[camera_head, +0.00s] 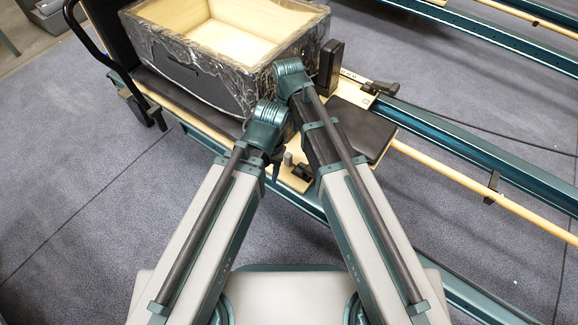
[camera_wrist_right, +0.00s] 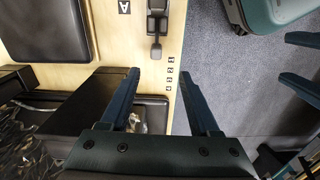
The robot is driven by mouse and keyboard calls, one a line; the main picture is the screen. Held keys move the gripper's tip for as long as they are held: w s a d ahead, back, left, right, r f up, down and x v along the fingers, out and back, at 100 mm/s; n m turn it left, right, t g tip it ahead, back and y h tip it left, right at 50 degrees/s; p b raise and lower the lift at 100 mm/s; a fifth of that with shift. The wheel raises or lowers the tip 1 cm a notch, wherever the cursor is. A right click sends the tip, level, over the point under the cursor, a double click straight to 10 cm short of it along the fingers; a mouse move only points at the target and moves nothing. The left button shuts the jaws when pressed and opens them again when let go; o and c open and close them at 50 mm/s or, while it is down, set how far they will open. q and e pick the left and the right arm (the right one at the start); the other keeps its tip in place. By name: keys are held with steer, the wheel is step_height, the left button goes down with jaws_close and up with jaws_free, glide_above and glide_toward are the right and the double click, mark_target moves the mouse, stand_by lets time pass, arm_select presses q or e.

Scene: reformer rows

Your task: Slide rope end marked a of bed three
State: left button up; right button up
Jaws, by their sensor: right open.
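In the right wrist view, a pale wooden board bears a letter A label (camera_wrist_right: 124,7) and a short row of printed numbers (camera_wrist_right: 170,73). A dark cleat-like fitting (camera_wrist_right: 157,24) with a lever sits on the board beside the A. No rope end can be made out clearly. My right gripper (camera_wrist_right: 158,78) is open and empty over the board, its fingertips short of the fitting and near the numbers. In the head view, the board's near end (camera_head: 297,180) with dark fittings shows between my two arms. My left gripper's jaws cannot be made out there.
A wrapped, open box (camera_head: 190,75) sits on the bed left of a black upright block (camera_head: 331,66). A black pad (camera_head: 357,133) lies right of my arms. Teal rails (camera_head: 480,150) run to the right. Grey carpet (camera_head: 90,190) is clear in front.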

mark_target(288, 154)
arm_select(q)
step_height(288, 154, down, 2)
steer(key=shift+w+f+b, duration=0.1)
steer(key=shift+b, duration=0.35)
arm_select(e)
steer(key=shift+w+a+f+n, duration=0.15)
steer(key=shift+w+f, duration=0.2)
steer(key=shift+f, duration=0.2)
steer(key=shift+w+f+n, duration=0.15)
steer(key=shift+w+f, duration=0.15)
steer(key=shift+f, duration=0.2)
step_height(288, 154, down, 14)
steer(key=b, duration=1.4)
arm_select(q)
step_height(288, 154, down, 14)
arm_select(e)
steer(key=shift+r, duration=0.1)
arm_select(q)
steer(key=shift+d, duration=0.1)
arm_select(e)
jaws_close()
